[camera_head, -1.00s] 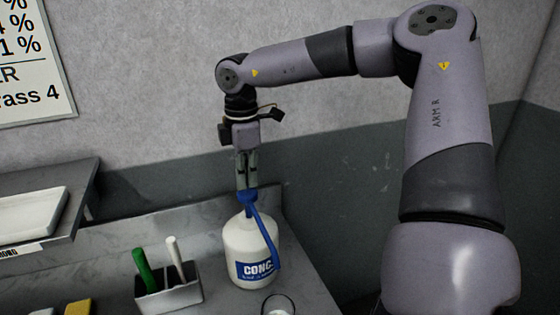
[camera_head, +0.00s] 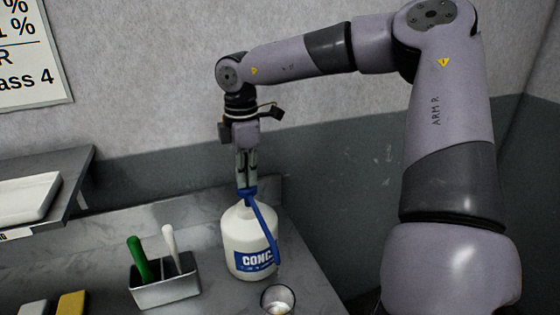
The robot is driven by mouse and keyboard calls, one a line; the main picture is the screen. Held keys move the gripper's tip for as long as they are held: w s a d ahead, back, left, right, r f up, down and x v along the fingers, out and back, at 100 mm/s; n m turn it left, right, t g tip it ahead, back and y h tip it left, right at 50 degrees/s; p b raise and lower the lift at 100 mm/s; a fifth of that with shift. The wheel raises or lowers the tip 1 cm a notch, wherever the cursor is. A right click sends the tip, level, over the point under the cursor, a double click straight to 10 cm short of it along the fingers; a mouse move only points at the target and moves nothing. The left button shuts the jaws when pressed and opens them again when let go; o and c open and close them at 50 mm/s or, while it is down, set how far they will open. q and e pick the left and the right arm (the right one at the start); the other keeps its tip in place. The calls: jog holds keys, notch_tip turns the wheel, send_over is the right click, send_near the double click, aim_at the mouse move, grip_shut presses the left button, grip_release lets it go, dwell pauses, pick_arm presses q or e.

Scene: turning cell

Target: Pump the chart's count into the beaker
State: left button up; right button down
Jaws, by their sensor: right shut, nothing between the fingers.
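A white bottle (camera_head: 240,236) with a blue label reading "CONC" stands on the grey bench. Its blue pump head (camera_head: 248,194) has a long spout (camera_head: 266,230) slanting down to the right. My right gripper (camera_head: 247,184) points straight down with shut, empty fingers, its tips at the top of the pump head. The clear beaker (camera_head: 278,299) stands in front of the bottle, near the spout's lower end; something pale shows inside it. The chart (camera_head: 30,85) on the wall is cut off by the frame; "ass 4" is readable. My left gripper is out of view.
A metal holder (camera_head: 168,291) with a green-handled and a white-handled tool stands left of the bottle. A shelf (camera_head: 75,180) with a white tray (camera_head: 28,197) is at the left. A yellow block (camera_head: 72,303) lies at the lower left. The wall is close behind the bottle.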

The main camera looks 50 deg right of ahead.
jog(key=shift+f+b, duration=0.55)
jog(key=shift+f, duration=0.25)
jog(key=shift+r, duration=0.15)
jog(key=shift+r, duration=0.1)
jog(key=shift+r+p, duration=1.35)
jog(key=shift+r, duration=1.1)
jog(key=shift+f, duration=0.2)
